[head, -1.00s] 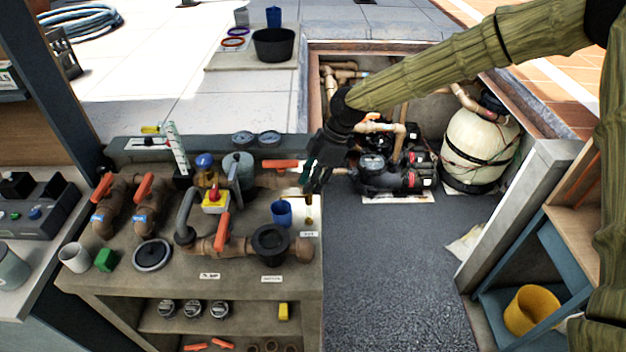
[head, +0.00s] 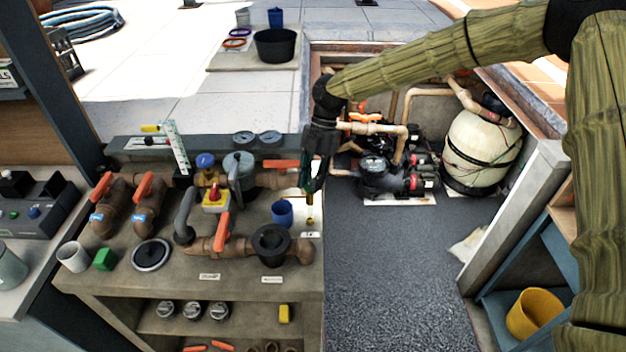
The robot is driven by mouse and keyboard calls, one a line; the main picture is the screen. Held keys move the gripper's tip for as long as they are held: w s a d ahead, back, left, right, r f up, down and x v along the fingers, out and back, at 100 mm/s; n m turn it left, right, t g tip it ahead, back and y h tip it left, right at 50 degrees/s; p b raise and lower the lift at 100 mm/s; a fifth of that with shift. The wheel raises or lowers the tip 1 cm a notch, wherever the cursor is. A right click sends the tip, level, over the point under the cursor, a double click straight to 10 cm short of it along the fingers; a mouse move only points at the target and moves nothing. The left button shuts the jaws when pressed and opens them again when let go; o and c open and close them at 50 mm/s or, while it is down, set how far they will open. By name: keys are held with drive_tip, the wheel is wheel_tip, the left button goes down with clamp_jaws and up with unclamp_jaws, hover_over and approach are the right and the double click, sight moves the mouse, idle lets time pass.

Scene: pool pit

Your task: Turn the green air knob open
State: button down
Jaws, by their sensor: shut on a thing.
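My gripper (head: 312,184) points down at the right end of the grey bench (head: 140,285), beside an orange-handled valve (head: 281,164). It is shut on the green air knob (head: 305,177), of which only a small green patch shows between the dark fingers. A thin brass stem (head: 309,205) stands just below the fingers, above a small white label. The fingers hide most of the knob, so I cannot tell how far it is turned.
A blue cup (head: 282,212) stands close to the left of the stem, with a black round fitting (head: 271,243) in front. Brown pipes with orange handles fill the bench. Dark floor (head: 390,275) lies clear to the right, before the pump (head: 383,175) and tank (head: 480,150).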

drive_tip(key=shift+s+f, duration=0.1)
drive_tip(key=shift+f, duration=0.05)
idle(0.4)
drive_tip(key=c, duration=1.2)
unclamp_jaws()
drive_tip(key=shift+r, duration=0.2)
drive_tip(key=v, duration=1.1)
drive_tip(key=shift+w+r, duration=0.25)
drive_tip(key=shift+r, duration=0.05)
drive_tip(key=shift+d, duration=0.1)
